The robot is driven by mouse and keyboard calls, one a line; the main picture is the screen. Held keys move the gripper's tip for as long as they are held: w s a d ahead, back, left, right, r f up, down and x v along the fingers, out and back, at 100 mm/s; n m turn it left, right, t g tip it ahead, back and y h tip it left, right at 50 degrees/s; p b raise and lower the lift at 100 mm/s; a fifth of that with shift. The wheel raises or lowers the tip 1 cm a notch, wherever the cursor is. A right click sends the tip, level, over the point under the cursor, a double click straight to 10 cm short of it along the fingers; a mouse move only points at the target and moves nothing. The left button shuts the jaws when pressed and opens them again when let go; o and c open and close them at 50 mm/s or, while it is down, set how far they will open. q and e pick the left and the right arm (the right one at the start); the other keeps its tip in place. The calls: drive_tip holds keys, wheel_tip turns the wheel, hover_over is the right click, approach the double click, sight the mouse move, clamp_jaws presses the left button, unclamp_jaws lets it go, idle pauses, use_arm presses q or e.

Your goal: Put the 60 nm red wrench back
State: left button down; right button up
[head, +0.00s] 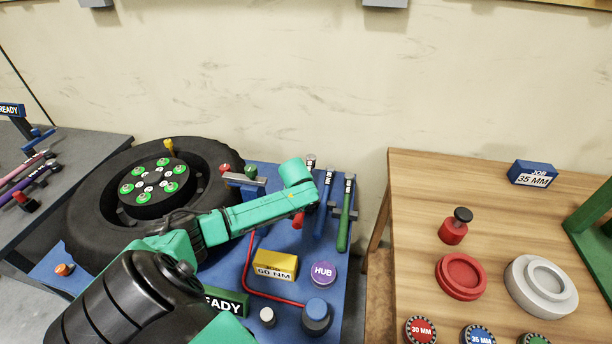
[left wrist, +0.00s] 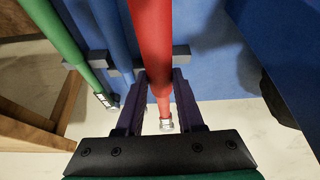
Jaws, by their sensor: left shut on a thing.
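The red wrench (left wrist: 152,40) runs down the middle of the left wrist view, with its metal end near the bottom. My left gripper (left wrist: 161,78) is shut on it, one dark finger on each side. In the head view my teal left hand hides most of the wrench; a short red part (head: 298,220) shows below it. The wrench is beside the blue wrench (head: 325,205) and the green wrench (head: 344,215). Dark holder blocks (left wrist: 181,52) show beside the red handle; I cannot tell whether it rests in them. My right gripper is out of view.
A yellow 60 NM block (head: 274,265), a purple HUB disc (head: 323,273) and a blue knob (head: 316,317) stand on the blue bench. A tyre (head: 85,215) is at the left. A wooden table (head: 410,210) stands at the right, past a gap.

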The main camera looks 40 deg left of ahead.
use_arm(q)
drive_tip(key=shift+s+r, duration=0.6)
drive_tip(key=shift+s, duration=0.1)
drive_tip(key=shift+w+p, duration=0.1)
drive_tip(key=shift+p, duration=0.45)
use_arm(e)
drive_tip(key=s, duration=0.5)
use_arm(q)
drive_tip(key=f+b, duration=0.1)
drive_tip(key=f, duration=0.1)
drive_tip(key=f+b, duration=0.1)
drive_tip(key=f, duration=0.1)
drive_tip(key=shift+w+f, duration=0.1)
drive_tip(key=shift+w, duration=0.3)
drive_tip(key=shift+f+b, duration=0.4)
drive_tip(key=shift+s+f+b, duration=0.15)
drive_tip(key=shift+f+b, duration=0.3)
drive_tip(key=shift+f, duration=0.75)
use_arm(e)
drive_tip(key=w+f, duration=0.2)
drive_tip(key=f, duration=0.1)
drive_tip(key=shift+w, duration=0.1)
